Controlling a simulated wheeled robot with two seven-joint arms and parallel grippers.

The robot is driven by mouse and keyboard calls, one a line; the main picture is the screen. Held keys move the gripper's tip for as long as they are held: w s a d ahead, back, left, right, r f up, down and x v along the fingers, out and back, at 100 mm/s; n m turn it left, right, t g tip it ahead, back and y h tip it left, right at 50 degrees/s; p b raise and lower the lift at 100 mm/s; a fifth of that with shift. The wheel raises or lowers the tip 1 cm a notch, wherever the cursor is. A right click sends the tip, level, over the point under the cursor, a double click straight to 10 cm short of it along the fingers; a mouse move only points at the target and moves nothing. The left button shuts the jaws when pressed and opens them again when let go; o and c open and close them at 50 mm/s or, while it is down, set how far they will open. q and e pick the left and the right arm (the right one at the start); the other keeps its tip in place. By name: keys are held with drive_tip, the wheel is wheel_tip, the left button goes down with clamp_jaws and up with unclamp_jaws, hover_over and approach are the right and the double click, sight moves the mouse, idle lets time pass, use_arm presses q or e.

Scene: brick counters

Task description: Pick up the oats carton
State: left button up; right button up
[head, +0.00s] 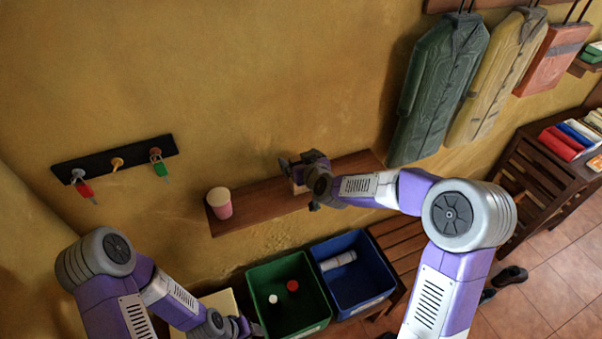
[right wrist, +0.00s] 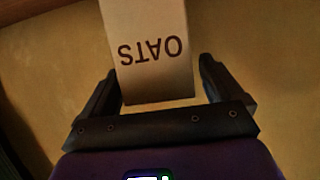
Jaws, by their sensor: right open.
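The oats carton (right wrist: 150,30) is a pale box with dark "OATS" lettering, upside down in the right wrist view. It stands between the two fingers of my right gripper (right wrist: 158,82), with a gap visible on each side. In the head view my right gripper (head: 299,180) is at the wooden wall shelf (head: 268,208), and the carton is mostly hidden behind it. The right gripper is open around the carton. My left gripper (head: 240,327) is low at the bottom of the head view, away from the shelf; its fingers are too unclear to read.
A pink cup (head: 219,204) stands at the shelf's left end. Below are a green bin (head: 262,276) with small items and a blue bin (head: 372,282) holding a white roll. Key hooks (head: 116,163) and hanging garments (head: 436,90) are on the wall.

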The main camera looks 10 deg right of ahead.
drive_tip(key=shift+w+a+f, duration=0.1)
drive_tip(key=shift+w+f, duration=0.15)
drive_tip(key=shift+w, duration=0.25)
